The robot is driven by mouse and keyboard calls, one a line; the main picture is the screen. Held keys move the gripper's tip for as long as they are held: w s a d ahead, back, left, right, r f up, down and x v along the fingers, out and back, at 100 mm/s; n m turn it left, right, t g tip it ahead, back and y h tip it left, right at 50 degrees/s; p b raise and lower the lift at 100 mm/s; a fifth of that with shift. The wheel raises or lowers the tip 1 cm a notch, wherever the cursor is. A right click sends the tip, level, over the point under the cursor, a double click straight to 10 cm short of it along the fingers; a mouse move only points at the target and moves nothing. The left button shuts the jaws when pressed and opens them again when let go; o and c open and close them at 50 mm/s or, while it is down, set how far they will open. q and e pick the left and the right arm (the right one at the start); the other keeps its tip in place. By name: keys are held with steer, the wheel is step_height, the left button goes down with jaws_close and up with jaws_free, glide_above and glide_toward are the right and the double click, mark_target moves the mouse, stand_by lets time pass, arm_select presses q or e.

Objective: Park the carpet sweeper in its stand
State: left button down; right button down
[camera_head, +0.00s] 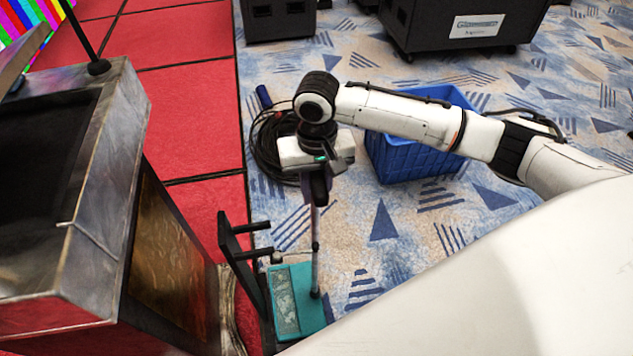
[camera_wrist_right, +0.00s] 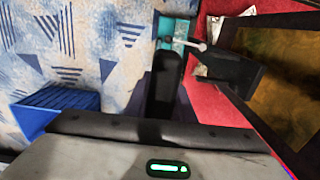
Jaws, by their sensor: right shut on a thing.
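The carpet sweeper has a teal head (camera_head: 312,296) low in the head view and a thin upright rod (camera_head: 316,240). The teal head also shows at the top of the wrist view (camera_wrist_right: 172,28). My right gripper (camera_head: 318,188) is shut on the dark grip at the top of the rod. The black stand (camera_head: 249,268), an upright frame with short prongs, is immediately left of the sweeper head. It also shows in the wrist view (camera_wrist_right: 235,72). I cannot tell whether the head touches the stand or rests on its base. My left gripper is out of view.
A metal-framed lectern-like box (camera_head: 125,170) stands close left of the stand. A blue crate (camera_head: 410,150) and a coiled black cable (camera_head: 268,150) lie behind my right gripper. Black cases (camera_head: 460,30) stand at the back. Patterned carpet to the right is mostly clear.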

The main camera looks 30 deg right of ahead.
mark_target(317, 174)
steer(key=shift+w+f, duration=0.1)
steer(key=shift+f, duration=1.15)
steer(key=c, duration=1.5)
jaws_free()
steer(key=shift+s+f, duration=0.2)
step_height(317, 174, up, 12)
steer(key=shift+r+p, duration=0.1)
steer(key=shift+p, duration=0.35)
